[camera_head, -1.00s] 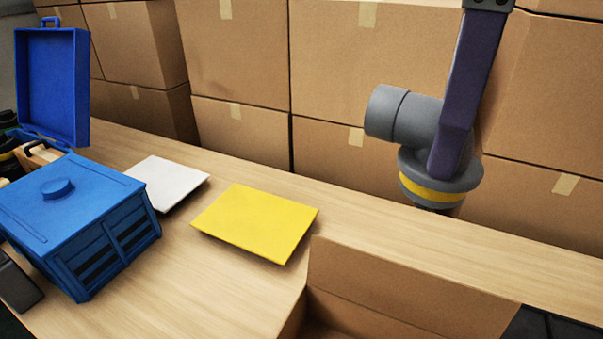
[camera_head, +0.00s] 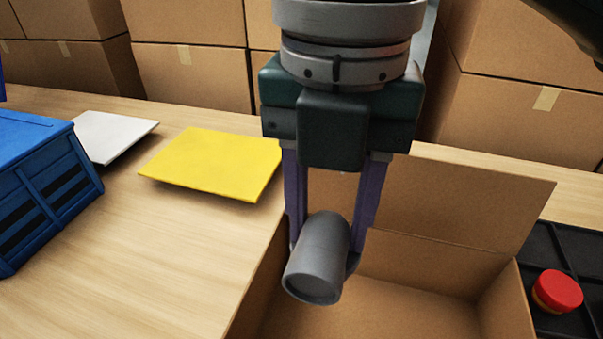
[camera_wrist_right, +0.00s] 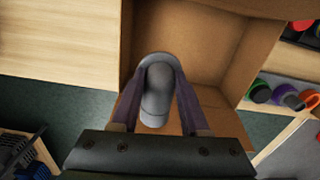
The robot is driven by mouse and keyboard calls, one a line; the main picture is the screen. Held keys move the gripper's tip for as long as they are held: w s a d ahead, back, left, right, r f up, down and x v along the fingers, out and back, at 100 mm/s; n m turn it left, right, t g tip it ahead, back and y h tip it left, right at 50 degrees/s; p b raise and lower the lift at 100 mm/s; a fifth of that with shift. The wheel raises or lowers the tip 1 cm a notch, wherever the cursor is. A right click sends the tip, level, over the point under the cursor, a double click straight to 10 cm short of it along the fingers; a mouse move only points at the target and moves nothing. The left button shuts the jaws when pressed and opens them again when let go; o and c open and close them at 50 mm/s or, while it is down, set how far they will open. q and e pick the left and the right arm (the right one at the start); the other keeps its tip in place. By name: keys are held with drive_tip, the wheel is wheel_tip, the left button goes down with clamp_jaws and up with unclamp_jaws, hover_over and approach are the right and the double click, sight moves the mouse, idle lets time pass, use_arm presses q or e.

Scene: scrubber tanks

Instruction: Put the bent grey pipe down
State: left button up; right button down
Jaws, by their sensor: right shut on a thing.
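My right gripper (camera_head: 325,238) points down and is shut on the bent grey pipe (camera_head: 318,265). The pipe hangs between the purple fingertips, its round end facing the head camera. Behind and below it is an open cardboard box (camera_head: 505,312); the pipe appears over the box's left part. In the right wrist view the pipe (camera_wrist_right: 155,95) sits between the fingers of the right gripper (camera_wrist_right: 158,70), with the box (camera_wrist_right: 215,45) around and beyond it. I cannot tell the exact height above the box floor. My left gripper is not in view.
A yellow plate (camera_head: 212,163) and a white plate (camera_head: 110,135) lie on the wooden table (camera_head: 150,245), left of the box. A blue crate (camera_head: 45,190) stands at the left. A red-lidded item (camera_head: 557,291) sits in a black tray at the right. Stacked cartons (camera_head: 195,70) line the back.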

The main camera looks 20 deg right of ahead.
wheel_tip(320, 180, down, 17)
drive_tip(key=b, duration=0.4)
drive_tip(key=shift+b, duration=0.3)
drive_tip(key=shift+f, duration=0.1)
drive_tip(key=shift+f, duration=0.15)
drive_tip(key=shift+c, duration=2)
unclamp_jaws()
wheel_tip(320, 180, up, 12)
drive_tip(key=p, duration=0.3)
drive_tip(key=shift+f+p, duration=0.15)
drive_tip(key=shift+p, duration=0.2)
drive_tip(key=shift+r, duration=0.3)
